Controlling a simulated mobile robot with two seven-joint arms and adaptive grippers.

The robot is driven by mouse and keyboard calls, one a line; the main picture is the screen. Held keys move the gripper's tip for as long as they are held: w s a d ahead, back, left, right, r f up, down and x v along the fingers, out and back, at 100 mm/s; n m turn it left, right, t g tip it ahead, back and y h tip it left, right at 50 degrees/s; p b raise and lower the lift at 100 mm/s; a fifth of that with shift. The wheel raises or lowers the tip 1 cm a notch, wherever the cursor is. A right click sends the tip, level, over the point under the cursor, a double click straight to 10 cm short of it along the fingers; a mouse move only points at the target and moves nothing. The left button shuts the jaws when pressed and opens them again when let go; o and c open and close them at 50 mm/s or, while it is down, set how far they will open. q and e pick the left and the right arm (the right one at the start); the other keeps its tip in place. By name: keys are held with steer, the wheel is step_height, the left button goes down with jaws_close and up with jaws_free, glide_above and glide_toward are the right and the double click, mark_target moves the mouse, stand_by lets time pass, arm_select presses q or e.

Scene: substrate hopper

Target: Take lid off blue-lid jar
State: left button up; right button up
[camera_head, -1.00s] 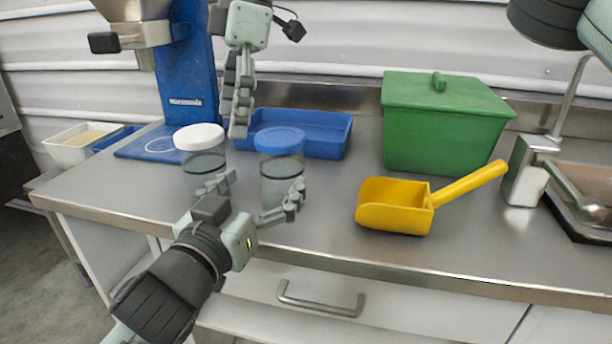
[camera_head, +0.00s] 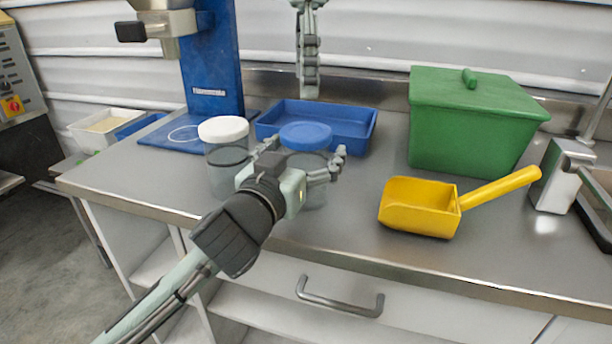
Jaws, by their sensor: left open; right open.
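The blue-lid jar (camera_head: 312,193) stands upright on the steel counter, clear-walled, with its blue lid (camera_head: 306,135) on top. My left gripper (camera_head: 305,158) is open, its fingers spread at the near side of this jar just below the lid and partly hiding the jar body. I cannot tell whether the fingers touch the jar. My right gripper (camera_head: 308,95) is open, pointing down above and behind the blue lid, in front of the blue tray as seen here.
A white-lid jar (camera_head: 224,131) stands close on the left. A blue tray (camera_head: 345,136) lies behind, and the blue hopper stand (camera_head: 212,70) is at back left. A yellow scoop (camera_head: 415,207) and green lidded bin (camera_head: 465,135) are on the right. Bare counter (camera_head: 345,220) lies in front.

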mark_target(306, 131)
arm_select(q)
steer(key=shift+c, duration=0.5)
jaws_close()
arm_select(e)
steer(key=shift+f, duration=4)
